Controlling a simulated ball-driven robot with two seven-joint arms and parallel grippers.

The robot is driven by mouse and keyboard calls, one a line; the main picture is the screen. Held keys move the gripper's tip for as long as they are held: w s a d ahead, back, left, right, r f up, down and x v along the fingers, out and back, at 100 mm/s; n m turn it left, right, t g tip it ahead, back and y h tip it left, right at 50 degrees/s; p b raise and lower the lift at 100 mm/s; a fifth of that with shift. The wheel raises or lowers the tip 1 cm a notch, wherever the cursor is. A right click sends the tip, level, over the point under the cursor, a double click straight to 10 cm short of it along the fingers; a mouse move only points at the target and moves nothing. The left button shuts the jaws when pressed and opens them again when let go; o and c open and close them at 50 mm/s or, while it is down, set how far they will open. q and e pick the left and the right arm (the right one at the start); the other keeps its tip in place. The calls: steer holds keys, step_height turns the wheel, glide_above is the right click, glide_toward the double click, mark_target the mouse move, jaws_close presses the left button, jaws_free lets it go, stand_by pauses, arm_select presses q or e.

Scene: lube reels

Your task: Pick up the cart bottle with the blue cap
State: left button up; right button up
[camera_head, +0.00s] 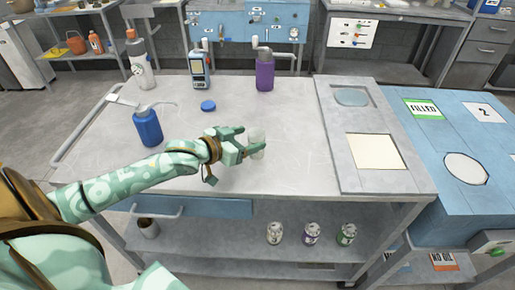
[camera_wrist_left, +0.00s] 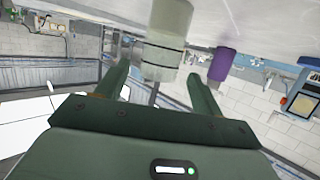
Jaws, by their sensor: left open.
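A pale, translucent bottle (camera_head: 257,142) stands on the cart top (camera_head: 300,170). No blue cap shows on it. A blue cap (camera_head: 208,105) lies on the cart top, apart, behind my left gripper. My left gripper (camera_head: 243,144) is open at the pale bottle. In the left wrist view the pale bottle (camera_wrist_left: 165,40) stands between the open fingers (camera_wrist_left: 155,85), with gaps on both sides. The finger ends partly hide it in the head view. A blue bottle (camera_head: 148,128) with a spout stands to the left. My right gripper is not in view.
A grey panel (camera_head: 345,125) lies on the right. Several small jars (camera_head: 311,233) stand on the lower shelf. The front right cart top is clear.

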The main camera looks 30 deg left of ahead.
mark_target(262, 134)
arm_select(q)
steer(key=b+x, duration=0.2)
steer(key=x, duration=0.3)
steer(key=shift+d+f, duration=0.1)
steer(key=shift+w, duration=0.3)
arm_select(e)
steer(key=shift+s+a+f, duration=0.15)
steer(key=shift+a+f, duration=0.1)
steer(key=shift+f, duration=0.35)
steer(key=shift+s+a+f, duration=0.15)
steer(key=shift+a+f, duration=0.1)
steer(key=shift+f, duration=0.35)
arm_select(q)
steer(key=c, duration=1.1)
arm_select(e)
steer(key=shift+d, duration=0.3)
